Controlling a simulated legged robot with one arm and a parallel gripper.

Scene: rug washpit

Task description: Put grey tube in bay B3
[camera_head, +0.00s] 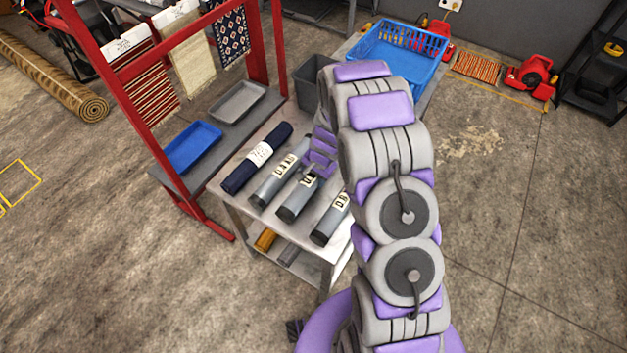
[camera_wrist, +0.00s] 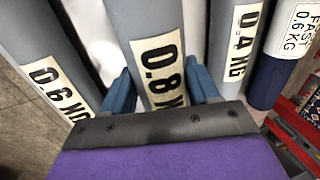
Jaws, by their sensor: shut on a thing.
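Three grey tubes lie side by side on a small white-topped table (camera_head: 239,202). The middle grey tube (camera_head: 295,200), marked 0.8 in the wrist view (camera_wrist: 150,45), is between the blue fingers of my gripper (camera_wrist: 160,92). My gripper is shut on it, and the tube appears to rest on the table. A grey tube marked 0.4 KG (camera_head: 275,183) lies on one side, and one marked 0.6 KG (camera_wrist: 35,60) on the other. My arm hides part of the table and the tubes' far ends. I cannot make out a B3 label in either view.
A navy tube (camera_head: 257,157) with a white label lies at the row's left end. A red rack (camera_head: 127,111) with hanging rugs holds a blue tray (camera_head: 193,148) and a grey tray (camera_head: 237,101). A blue crate (camera_head: 398,52) stands behind. Floor at right is mostly clear.

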